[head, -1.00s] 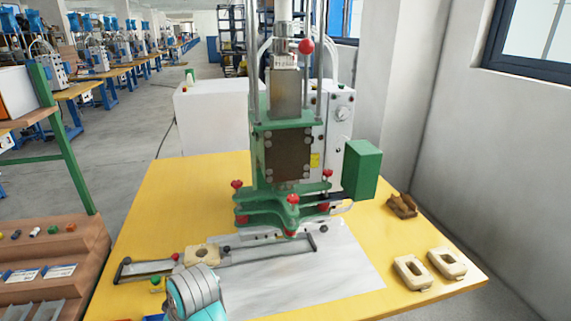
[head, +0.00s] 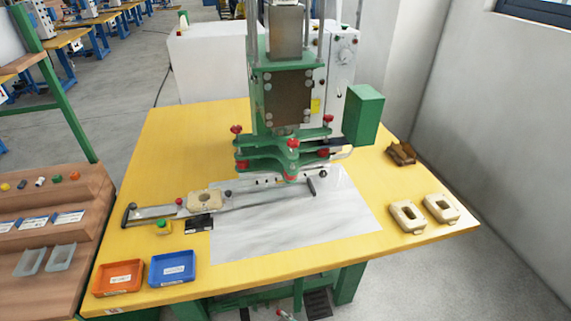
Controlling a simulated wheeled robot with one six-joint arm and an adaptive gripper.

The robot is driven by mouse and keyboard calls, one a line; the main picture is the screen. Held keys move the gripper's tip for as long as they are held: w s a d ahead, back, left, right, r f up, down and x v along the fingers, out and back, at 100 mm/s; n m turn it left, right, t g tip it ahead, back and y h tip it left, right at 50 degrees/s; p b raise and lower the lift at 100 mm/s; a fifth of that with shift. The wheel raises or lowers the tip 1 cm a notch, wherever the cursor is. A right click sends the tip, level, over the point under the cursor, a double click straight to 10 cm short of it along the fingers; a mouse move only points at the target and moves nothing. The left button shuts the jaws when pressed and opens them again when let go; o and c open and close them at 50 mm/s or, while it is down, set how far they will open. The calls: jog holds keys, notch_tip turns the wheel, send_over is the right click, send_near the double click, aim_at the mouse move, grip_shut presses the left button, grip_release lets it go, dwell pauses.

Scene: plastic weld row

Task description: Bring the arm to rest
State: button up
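My arm and gripper are not in view in the head view. The yellow worktable (head: 170,140) shows with the green weld press (head: 289,100) standing at its back middle. A slide rail (head: 262,205) lies across the table in front of the press, with a beige part (head: 205,201) in a holder on its left portion.
An orange tray (head: 119,277) and a blue tray (head: 172,268) sit at the table's front left corner. Two beige frames (head: 424,212) and a brown part (head: 401,154) lie at the right. A brown stepped rack (head: 50,210) stands left. The white sheet's front is clear.

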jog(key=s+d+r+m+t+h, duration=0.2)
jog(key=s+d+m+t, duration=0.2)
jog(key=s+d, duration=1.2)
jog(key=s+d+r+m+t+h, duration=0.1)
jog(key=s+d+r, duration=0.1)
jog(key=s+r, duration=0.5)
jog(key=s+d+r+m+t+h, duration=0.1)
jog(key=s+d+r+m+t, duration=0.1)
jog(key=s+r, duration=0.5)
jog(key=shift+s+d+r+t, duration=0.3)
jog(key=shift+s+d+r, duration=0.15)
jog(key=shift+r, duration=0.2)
